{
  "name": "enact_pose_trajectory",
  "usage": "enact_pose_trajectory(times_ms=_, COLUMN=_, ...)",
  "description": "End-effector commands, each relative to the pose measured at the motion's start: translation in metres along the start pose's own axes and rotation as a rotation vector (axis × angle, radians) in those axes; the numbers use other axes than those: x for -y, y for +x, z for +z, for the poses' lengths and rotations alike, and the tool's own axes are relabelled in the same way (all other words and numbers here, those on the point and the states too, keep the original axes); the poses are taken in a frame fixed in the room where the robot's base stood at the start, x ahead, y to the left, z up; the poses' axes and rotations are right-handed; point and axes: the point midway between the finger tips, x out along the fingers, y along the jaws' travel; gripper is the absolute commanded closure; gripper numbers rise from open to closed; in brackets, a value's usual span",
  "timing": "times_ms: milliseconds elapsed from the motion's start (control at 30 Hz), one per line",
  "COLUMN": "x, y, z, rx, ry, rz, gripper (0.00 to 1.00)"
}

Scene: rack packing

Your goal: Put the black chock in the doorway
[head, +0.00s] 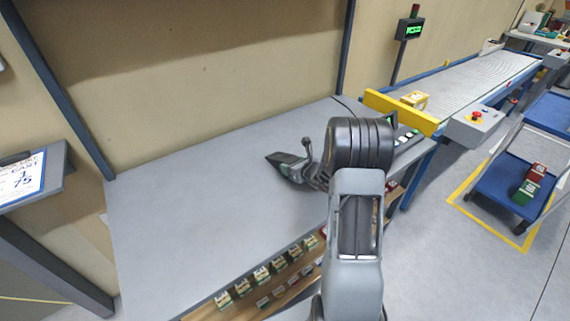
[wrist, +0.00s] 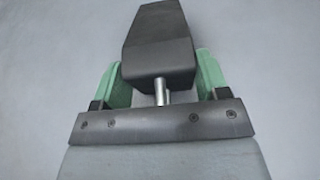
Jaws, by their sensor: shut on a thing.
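The black chock (wrist: 158,42) is a dark wedge-shaped block. In the wrist view it sits between the two green fingers of my gripper (wrist: 160,75), which is shut on it. In the head view the chock (head: 274,158) shows as a dark tip at the end of my gripper (head: 290,170), above the grey table. I cannot tell whether the chock touches the table top. My arm hides part of the gripper in the head view. No doorway can be made out in either view.
The grey table (head: 190,190) is mostly bare to the left. Small boxes (head: 262,274) line a shelf under its front edge. A conveyor (head: 465,82) with a yellow bar (head: 400,111) stands at the right, with a blue cart (head: 500,190) on the floor beside it.

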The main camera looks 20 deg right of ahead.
Motion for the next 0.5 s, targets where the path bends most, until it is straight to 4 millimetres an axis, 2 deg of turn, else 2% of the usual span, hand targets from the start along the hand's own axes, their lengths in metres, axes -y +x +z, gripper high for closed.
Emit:
enact_pose_trajectory(times_ms=267, x=0.0, y=-0.002, z=0.006, rx=0.005, ry=-0.002, rz=0.0, gripper=0.81)
enact_pose_trajectory(times_ms=400, x=0.001, y=-0.007, z=0.018, rx=0.006, ry=-0.004, rz=-0.001, gripper=0.81)
enact_pose_trajectory(times_ms=500, x=0.0, y=-0.015, z=0.035, rx=0.009, ry=-0.004, rz=-0.002, gripper=0.81)
